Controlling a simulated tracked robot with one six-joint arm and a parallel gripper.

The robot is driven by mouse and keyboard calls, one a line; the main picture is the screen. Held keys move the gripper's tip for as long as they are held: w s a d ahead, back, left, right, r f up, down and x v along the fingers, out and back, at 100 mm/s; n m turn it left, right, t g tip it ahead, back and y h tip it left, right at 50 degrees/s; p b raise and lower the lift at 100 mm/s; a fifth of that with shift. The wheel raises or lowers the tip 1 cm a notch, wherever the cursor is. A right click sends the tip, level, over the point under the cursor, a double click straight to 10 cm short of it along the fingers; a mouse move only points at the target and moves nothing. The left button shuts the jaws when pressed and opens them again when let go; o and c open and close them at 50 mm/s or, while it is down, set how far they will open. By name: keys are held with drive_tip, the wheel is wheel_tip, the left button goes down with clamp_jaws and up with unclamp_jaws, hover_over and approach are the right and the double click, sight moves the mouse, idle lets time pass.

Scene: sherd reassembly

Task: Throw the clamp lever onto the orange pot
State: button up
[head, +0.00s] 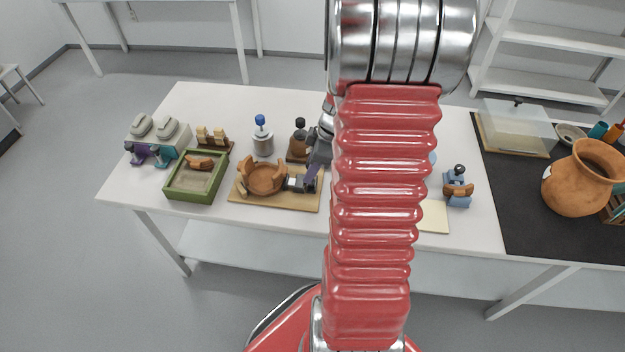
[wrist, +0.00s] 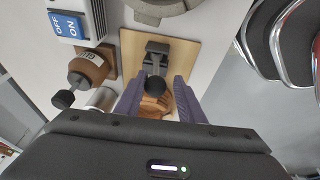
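The orange pot (head: 262,177) is a broken-rimmed bowl on a wooden board (head: 240,203). In the wrist view part of it (wrist: 155,105) shows low between my fingers, partly hidden. A dark grey clamp (head: 297,183) stands on the board at the pot's right side. In the wrist view the clamp's lever (wrist: 155,87) ends in a round black knob, which appears between my fingers. My gripper (wrist: 159,84) has purple fingers, which are apart, with gaps on both sides of the knob. In the head view my gripper (head: 312,176) is beside the clamp, partly hidden by my arm.
A green sand tray (head: 172,184) holds a sherd left of the board. A blue-knobbed bottle (head: 262,138) and a brown jar (head: 299,143) stand behind. A switch box (wrist: 72,27) shows in the wrist view. A blue holder (head: 459,190) stands right, near a large terracotta jar (head: 578,182).

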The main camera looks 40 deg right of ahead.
drive_tip(key=shift+t+h, duration=0.7)
drive_tip(key=shift+h, duration=0.1)
drive_tip(key=shift+s+a+f, duration=0.45)
drive_tip(key=shift+s+a, duration=0.1)
drive_tip(key=shift+a, duration=0.25)
drive_tip(key=shift+s+a+f, duration=0.4)
drive_tip(key=shift+s+a, duration=0.15)
drive_tip(key=shift+a, duration=0.25)
drive_tip(key=shift+s+a+f, duration=0.1)
drive_tip(key=shift+a+f, duration=0.05)
drive_tip(key=shift+s, duration=0.1)
drive_tip(key=shift+s+a+f, duration=0.15)
drive_tip(key=shift+v, duration=2.7)
drive_tip(key=shift+a, duration=0.1)
